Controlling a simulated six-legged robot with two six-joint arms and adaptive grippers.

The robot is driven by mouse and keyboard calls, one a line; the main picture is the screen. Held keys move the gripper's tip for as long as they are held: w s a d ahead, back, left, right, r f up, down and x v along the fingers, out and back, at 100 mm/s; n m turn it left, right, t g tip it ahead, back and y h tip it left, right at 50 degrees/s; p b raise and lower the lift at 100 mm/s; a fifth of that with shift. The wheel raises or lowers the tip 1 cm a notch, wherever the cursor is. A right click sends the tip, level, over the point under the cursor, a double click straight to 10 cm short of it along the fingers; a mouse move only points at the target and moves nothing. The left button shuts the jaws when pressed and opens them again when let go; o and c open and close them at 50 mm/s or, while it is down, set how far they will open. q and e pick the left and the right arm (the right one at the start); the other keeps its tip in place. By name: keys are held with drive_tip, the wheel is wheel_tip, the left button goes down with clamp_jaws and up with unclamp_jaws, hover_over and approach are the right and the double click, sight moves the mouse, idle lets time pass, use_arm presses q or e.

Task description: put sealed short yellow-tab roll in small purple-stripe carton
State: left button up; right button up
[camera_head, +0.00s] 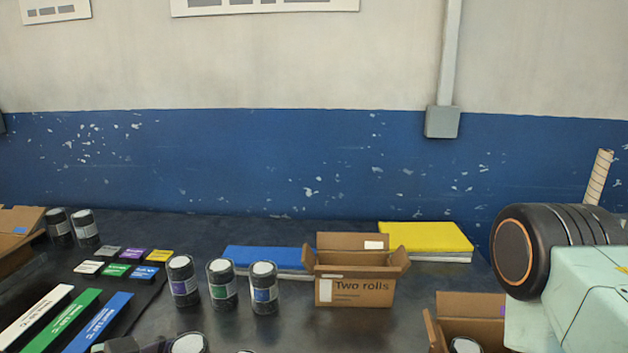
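A small open brown carton (472,303) stands at the lower right, cut off by the bottom edge. A small purple mark shows at its right side. The pale top of a roll (465,346) shows inside it; its tab colour is hidden. Three dark rolls with pale tops stand mid-table: one with a purple label (184,283), one with a green label (222,287) and one with a blue-purple label (264,290). Another roll top (188,344) is cut off at the bottom edge. I cannot make out a yellow tab on any roll.
A larger open carton marked "Two rolls" (352,278) stands at centre right. A yellow-topped stack (425,240) and blue-topped stack (265,258) lie behind. A mint-green machine (590,300) with a black roll fills the right. Coloured label strips (68,322) lie at left.

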use_arm(q)
drive_tip(key=shift+s+d+f+m+g+h, duration=0.1)
drive_tip(key=shift+s+f+m+g+h, duration=0.25)
drive_tip(key=shift+s+m+g, duration=0.2)
drive_tip(key=shift+s+d+f+m+g+h, duration=0.1)
drive_tip(key=shift+s+f+m+g+h, duration=0.1)
drive_tip(key=shift+s+m+g+h, duration=0.35)
wheel_tip(320, 180, down, 6)
drive_tip(key=s, duration=0.2)
